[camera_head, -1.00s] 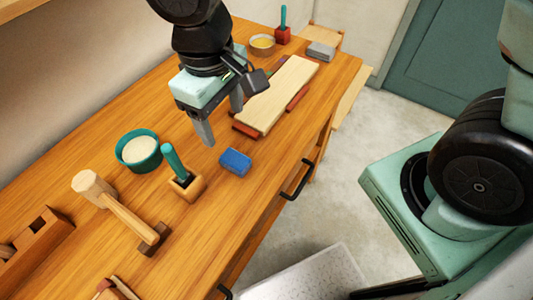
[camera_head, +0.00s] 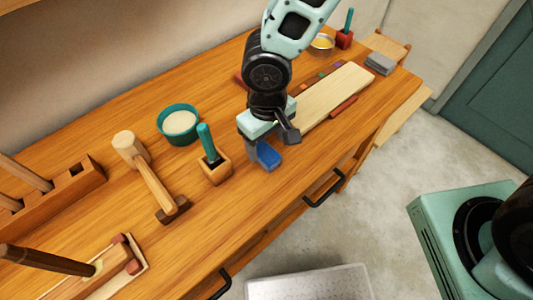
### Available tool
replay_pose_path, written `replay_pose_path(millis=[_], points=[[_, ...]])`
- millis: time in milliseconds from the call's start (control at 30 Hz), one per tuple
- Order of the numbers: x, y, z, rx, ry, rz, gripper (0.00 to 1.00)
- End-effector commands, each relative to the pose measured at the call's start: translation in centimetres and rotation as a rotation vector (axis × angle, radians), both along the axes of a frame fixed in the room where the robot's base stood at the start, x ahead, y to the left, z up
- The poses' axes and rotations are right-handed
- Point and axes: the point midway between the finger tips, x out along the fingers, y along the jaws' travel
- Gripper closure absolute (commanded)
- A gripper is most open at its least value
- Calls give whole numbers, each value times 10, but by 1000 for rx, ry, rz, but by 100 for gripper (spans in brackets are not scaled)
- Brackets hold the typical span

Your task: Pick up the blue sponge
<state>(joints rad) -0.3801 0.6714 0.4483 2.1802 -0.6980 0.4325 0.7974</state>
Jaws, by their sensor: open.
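The blue sponge (camera_head: 268,156) lies on the wooden workbench (camera_head: 225,210), just right of the small wooden holder with the teal-handled tool. My gripper (camera_head: 262,158) points down right over the sponge and hides part of it. One dark finger shows at the sponge's left side; the other finger is hidden or hard to make out. The jaws are open. I cannot tell whether a finger touches the sponge.
The wooden holder (camera_head: 215,170) with its teal handle (camera_head: 207,142) stands close left of my gripper. A mallet (camera_head: 150,177) and a teal bowl (camera_head: 179,124) are farther left. A pale board (camera_head: 335,95) lies behind on the right. The bench front is clear.

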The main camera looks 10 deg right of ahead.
Motion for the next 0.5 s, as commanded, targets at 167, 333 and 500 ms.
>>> replay_pose_path(millis=[167, 333, 500], points=[[-2, -2, -14, -2, 3, 2, 34], [-4, -5, -40, -2, 3, 4, 34], [-3, -5, -53, 0, 0, 0, 34]])
